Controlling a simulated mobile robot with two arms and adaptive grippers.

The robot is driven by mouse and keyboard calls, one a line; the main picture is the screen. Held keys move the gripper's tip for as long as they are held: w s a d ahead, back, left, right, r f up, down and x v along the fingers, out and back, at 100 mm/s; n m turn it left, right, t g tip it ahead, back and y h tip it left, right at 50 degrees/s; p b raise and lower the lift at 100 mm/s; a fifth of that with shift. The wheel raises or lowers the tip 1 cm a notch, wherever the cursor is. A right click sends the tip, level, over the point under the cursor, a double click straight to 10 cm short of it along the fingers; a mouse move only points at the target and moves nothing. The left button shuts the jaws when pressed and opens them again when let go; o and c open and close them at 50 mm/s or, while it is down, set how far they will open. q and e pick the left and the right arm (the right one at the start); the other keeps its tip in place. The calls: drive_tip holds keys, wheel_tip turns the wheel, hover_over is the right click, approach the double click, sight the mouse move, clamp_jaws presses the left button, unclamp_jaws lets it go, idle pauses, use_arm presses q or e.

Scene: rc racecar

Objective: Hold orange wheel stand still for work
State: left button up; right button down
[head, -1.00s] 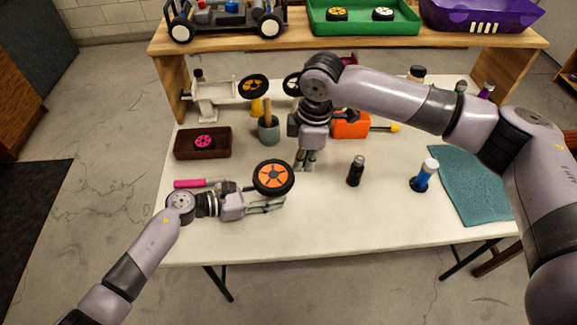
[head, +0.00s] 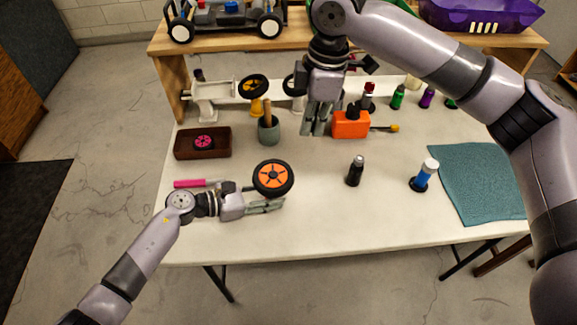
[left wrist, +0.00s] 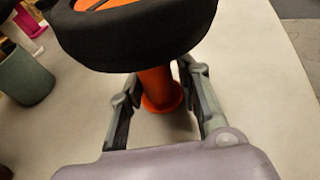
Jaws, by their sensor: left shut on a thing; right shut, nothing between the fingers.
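The orange wheel stand (left wrist: 158,90) shows in the left wrist view as an orange post on a round foot on the table. A black-tired wheel with an orange hub (head: 273,178) sits on top and hides most of the stand in the head view. My left gripper (left wrist: 160,95) is shut on the stand's post, one finger on each side, below the wheel; it also shows in the head view (head: 268,206). My right gripper (head: 316,120) is shut and empty, raised over the back middle of the table, left of an orange box-like container (head: 351,125).
A grey-green cup (head: 269,130) with a wooden-handled tool and a brown tray (head: 189,148) with a pink hub stand at left. The front middle table is clear.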

use_arm(q)
drive_tip(key=shift+f, duration=0.1)
drive_tip(key=o, duration=1.2)
drive_tip(key=shift+c, duration=0.2)
drive_tip(key=v, duration=1.2)
